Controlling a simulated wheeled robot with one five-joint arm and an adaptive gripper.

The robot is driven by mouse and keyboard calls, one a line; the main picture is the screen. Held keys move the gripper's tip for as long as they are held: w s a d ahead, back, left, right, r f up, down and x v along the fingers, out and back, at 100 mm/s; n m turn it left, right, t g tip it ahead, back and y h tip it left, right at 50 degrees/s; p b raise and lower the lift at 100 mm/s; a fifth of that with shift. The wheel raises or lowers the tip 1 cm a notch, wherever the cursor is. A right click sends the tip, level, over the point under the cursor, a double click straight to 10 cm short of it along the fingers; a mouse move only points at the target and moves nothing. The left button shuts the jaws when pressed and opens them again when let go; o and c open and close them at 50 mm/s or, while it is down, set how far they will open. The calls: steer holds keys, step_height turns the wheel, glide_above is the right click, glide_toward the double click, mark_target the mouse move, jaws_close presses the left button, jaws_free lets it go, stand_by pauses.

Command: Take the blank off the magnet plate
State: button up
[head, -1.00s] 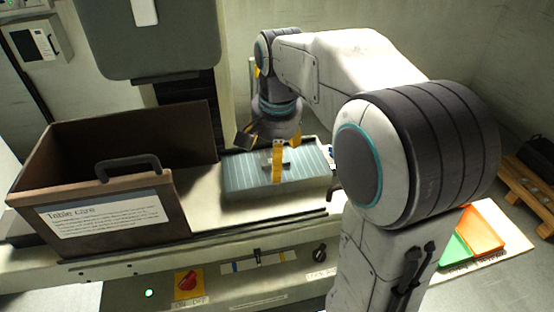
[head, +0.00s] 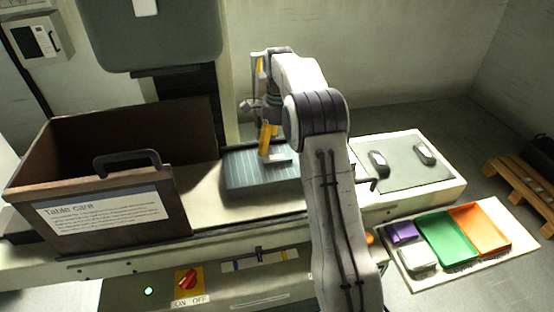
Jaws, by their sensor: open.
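The magnet plate (head: 240,183) is a blue-grey block with fine stripes on the machine's bed, right of the brown bin. A small grey piece (head: 280,161), which looks like the blank, lies on its top. My gripper (head: 266,145) is open above the plate, with a yellow finger close to the grey piece. I cannot tell whether they touch. My arm hides the plate's right end, and the other finger is not clear. A red knob (head: 187,279) on a yellow panel marked ON and OFF is on the machine's front.
The brown open bin (head: 160,213) with a Table care label stands tall at left. At right are a grey pad (head: 403,175) with two dark handles, and a floor board with green (head: 450,238), orange (head: 480,228), purple (head: 400,232) and white (head: 418,258) containers. A wooden pallet (head: 520,182) lies far right.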

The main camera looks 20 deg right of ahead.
mark_target(278, 158)
steer(key=shift+w+f, duration=0.2)
steer(key=shift+f, duration=3)
steer(key=shift+c, duration=0.3)
steer(key=c, duration=1.2)
steer(key=shift+r, duration=0.1)
steer(key=shift+c, duration=0.5)
steer(key=shift+r, duration=0.1)
